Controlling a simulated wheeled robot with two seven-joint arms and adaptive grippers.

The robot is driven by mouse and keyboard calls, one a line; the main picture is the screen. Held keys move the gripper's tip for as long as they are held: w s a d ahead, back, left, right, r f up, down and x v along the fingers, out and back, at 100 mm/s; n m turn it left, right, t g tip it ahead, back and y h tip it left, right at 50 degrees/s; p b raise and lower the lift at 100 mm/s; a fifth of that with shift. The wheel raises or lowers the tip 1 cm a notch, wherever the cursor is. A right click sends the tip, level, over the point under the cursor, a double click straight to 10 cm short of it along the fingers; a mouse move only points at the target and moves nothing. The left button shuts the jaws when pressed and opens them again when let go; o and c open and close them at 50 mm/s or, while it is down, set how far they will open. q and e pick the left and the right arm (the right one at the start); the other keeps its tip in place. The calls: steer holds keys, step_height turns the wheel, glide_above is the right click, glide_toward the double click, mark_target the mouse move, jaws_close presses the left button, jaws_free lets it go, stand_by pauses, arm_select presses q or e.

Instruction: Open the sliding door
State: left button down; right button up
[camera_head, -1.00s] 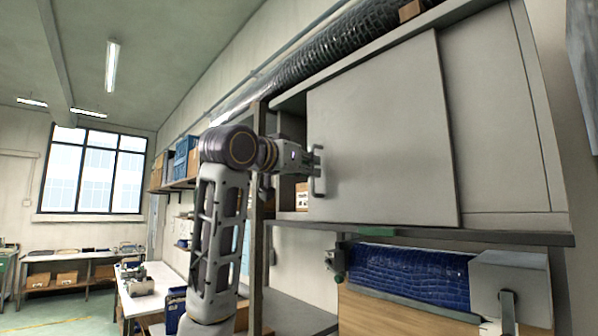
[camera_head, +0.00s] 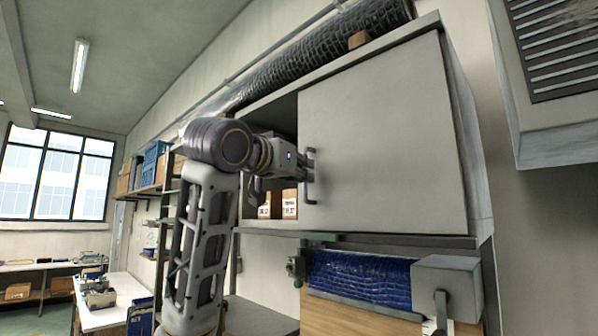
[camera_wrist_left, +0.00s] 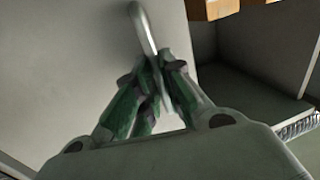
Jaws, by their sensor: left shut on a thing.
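The sliding door (camera_head: 385,135) is a flat grey panel on the front of a wall cabinet. It covers the right part of the front, and the left part stands open. Its handle (camera_head: 311,188) is a grey bar near the door's left edge. My left gripper (camera_head: 307,168) is shut on the handle. The left wrist view shows the green-padded fingers (camera_wrist_left: 152,98) closed around the curved handle bar (camera_wrist_left: 143,28). My right gripper is not in view.
Cardboard boxes (camera_head: 290,203) stand inside the open left part of the cabinet. A blue roll (camera_head: 365,279) with a grey end housing (camera_head: 447,275) sits below the cabinet. A grey vented unit (camera_head: 560,80) is on the wall at right.

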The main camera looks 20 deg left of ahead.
arm_select(q)
steer(key=c, duration=1.5)
jaws_free()
steer(key=s, duration=0.4)
steer(key=s+a, duration=0.1)
steer(key=s, duration=0.3)
steer(key=s+a, duration=0.1)
steer(key=s, duration=0.2)
steer(key=shift+s+a, duration=0.25)
steer(key=shift+s, duration=0.15)
